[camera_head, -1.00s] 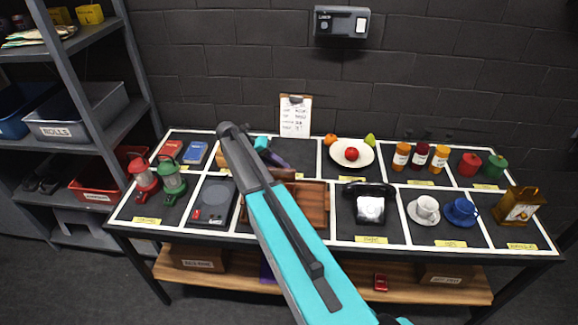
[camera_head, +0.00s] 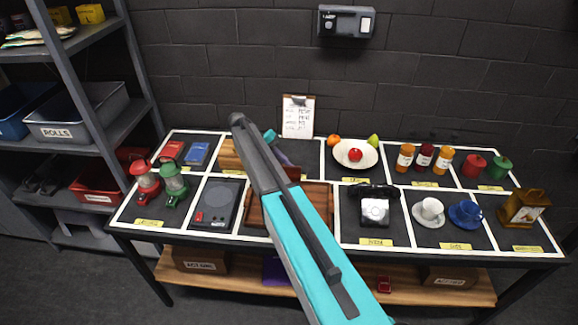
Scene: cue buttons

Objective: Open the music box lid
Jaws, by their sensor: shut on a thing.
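A brown wooden box (camera_head: 230,154), which looks like the music box, stands in a back-row cell left of the middle. My arm covers much of it, and its lid angle cannot be told. My gripper (camera_head: 287,154) shows only in part, dark, behind my teal arm and at the right side of the box. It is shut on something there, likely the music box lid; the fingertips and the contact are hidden. A small reddish-brown piece (camera_head: 294,173) shows just below the gripper.
A wooden tray (camera_head: 318,197) lies in front, partly behind my arm. A flat grey device (camera_head: 217,203) and red and green lanterns (camera_head: 173,182) are left. A black telephone (camera_head: 374,206), a fruit plate (camera_head: 355,155) and several jars stand right. A clipboard (camera_head: 298,117) leans behind.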

